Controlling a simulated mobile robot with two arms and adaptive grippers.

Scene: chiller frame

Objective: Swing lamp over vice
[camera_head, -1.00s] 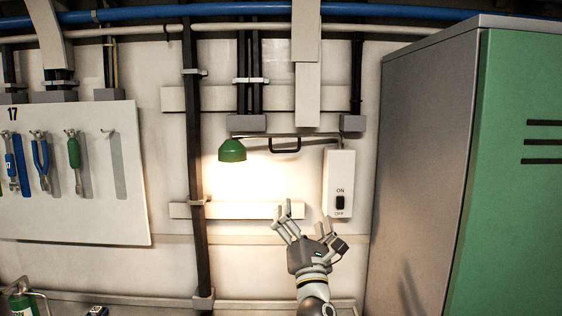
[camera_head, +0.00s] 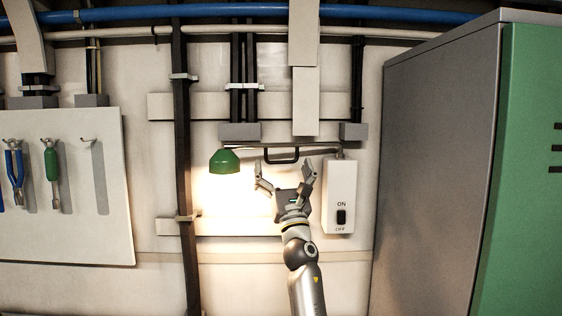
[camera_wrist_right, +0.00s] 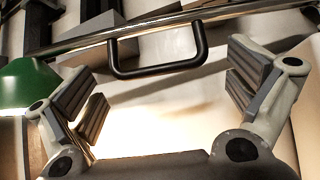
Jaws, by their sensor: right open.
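The lamp has a green shade (camera_head: 225,161) and is lit, throwing light on the wall below. A black U-shaped handle (camera_head: 282,161) hangs under the arm. My right gripper (camera_head: 286,175) is open and empty, just below the handle. In the right wrist view, the handle (camera_wrist_right: 158,72) lies ahead, between and beyond the open fingers (camera_wrist_right: 165,95), with no contact visible. The green shade (camera_wrist_right: 28,84) is at the left there. My left gripper and the vice are not in view.
A tool board (camera_head: 75,235) with hanging tools is on the left wall. A dark vertical pipe (camera_head: 183,120) runs left of the lamp. A large grey and green cabinet (camera_head: 435,170) stands on the right. Wall trunking (camera_head: 235,227) runs behind my right gripper.

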